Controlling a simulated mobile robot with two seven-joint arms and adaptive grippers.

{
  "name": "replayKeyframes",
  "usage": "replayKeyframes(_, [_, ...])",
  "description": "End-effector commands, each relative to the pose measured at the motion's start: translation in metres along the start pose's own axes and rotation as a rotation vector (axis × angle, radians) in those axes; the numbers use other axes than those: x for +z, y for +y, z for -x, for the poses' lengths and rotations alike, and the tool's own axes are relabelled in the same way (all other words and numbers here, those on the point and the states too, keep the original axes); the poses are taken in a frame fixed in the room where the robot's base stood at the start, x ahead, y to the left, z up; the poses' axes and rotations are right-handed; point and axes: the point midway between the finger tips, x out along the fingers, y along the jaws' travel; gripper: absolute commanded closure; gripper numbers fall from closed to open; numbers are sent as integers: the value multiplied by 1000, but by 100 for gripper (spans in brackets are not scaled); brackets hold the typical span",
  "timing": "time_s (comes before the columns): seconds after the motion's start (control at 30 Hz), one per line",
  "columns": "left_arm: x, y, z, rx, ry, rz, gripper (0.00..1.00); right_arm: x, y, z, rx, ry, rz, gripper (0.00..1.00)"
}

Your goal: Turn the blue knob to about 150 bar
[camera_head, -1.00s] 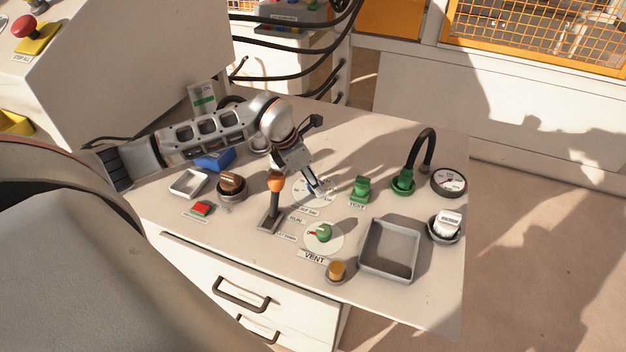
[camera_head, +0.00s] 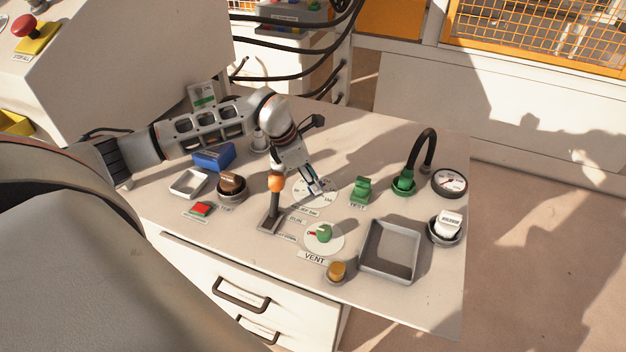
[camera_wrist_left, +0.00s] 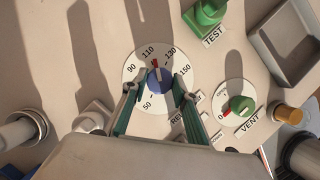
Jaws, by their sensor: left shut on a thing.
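The blue knob (camera_wrist_left: 158,82) sits in the middle of a round white dial (camera_wrist_left: 140,65) printed with numbers from 50 to 150. Its pointer mark seems to lie on the side between 110 and 130, but it is too small to read exactly. My left gripper (camera_wrist_left: 157,84) has one finger on each side of the knob and is shut on it. In the head view my left gripper (camera_head: 317,187) reaches down over the dial (camera_head: 301,193), and the knob is mostly hidden by the fingers. My right gripper is not in view.
An orange-topped lever (camera_head: 275,183) stands close to the left of the dial. A green VENT knob (camera_head: 324,233) is in front, a green TEST knob (camera_head: 361,187) to the right. A grey tray (camera_head: 389,276), a gauge (camera_head: 449,182) and a black hose (camera_head: 430,140) are farther right.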

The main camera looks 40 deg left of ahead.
Motion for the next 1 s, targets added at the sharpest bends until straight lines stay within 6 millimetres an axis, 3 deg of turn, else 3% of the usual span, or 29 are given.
replayKeyframes(0.83, [2,6,-3,-302,1,-726,93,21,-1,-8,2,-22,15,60])
replayKeyframes(1.0, [2,6,-4,-364,2,-875,93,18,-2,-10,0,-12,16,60])
